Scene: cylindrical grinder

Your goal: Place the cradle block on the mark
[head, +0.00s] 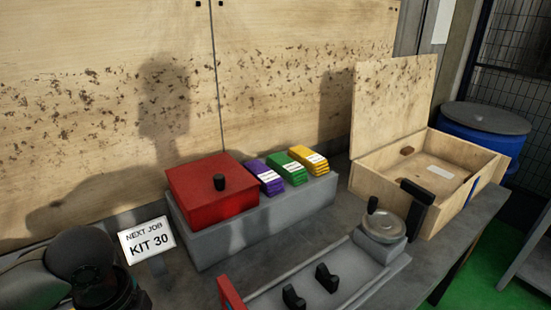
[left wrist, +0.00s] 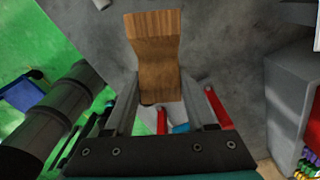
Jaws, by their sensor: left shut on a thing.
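A wood-grained block with a notched outline, likely the cradle block (left wrist: 155,45), is between the two fingers of my left gripper (left wrist: 159,88) in the left wrist view. The gripper is shut on it. The block shows against a grey surface; I cannot tell its height above it. In the head view, part of my left arm shows at the lower left, but its gripper and the block are out of sight. My right gripper is in neither view. I cannot make out the mark for certain in either view.
An open wooden box (head: 369,188) stands at the right, with a small brown piece (head: 407,150) and a white label inside. A red box (head: 205,193) and purple, green and yellow packs sit on a grey block. A grey fixture with a handwheel (head: 384,226) is in front.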

